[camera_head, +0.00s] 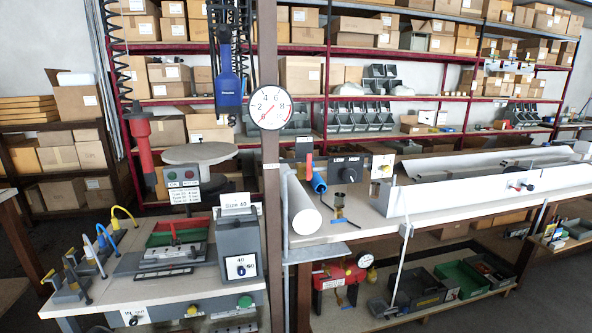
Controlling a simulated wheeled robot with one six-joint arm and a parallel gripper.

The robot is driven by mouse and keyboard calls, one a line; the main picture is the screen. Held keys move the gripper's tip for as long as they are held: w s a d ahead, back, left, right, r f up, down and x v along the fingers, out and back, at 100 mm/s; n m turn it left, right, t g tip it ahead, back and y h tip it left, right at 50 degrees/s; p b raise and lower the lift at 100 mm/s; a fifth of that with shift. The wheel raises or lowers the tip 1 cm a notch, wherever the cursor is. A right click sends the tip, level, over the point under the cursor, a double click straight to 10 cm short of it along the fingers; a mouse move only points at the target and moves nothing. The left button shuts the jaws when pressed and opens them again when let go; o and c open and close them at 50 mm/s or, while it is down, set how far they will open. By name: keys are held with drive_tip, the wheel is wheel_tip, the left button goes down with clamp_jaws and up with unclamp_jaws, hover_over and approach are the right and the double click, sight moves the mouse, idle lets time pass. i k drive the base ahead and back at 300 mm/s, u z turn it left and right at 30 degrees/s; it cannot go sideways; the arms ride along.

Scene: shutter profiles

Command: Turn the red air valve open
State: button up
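A small upright red lever (309,166) stands beside a blue cylindrical fitting (318,182) on the bench, just right of the brown post; it looks like the red air valve, but I cannot tell for sure at this size. A round white pressure gauge (269,107) with a red needle is mounted on the post, above and left of the lever. A red unit (338,283) with a small gauge (365,260) sits under the bench. My gripper is not in view.
The brown post (271,210) stands left of the lever. A white roll (301,206) lies close below it, and a grey control box (350,166) stands to its right. A left workbench (150,291) holds fixtures. Blue (229,88) and red (142,145) tools hang above.

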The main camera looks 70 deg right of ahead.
sight(308, 173)
drive_tip(key=u, duration=0.05)
drive_tip(key=k, duration=0.1)
drive_tip(key=z, duration=0.45)
drive_tip(key=i, duration=0.15)
drive_tip(key=z, duration=1.75)
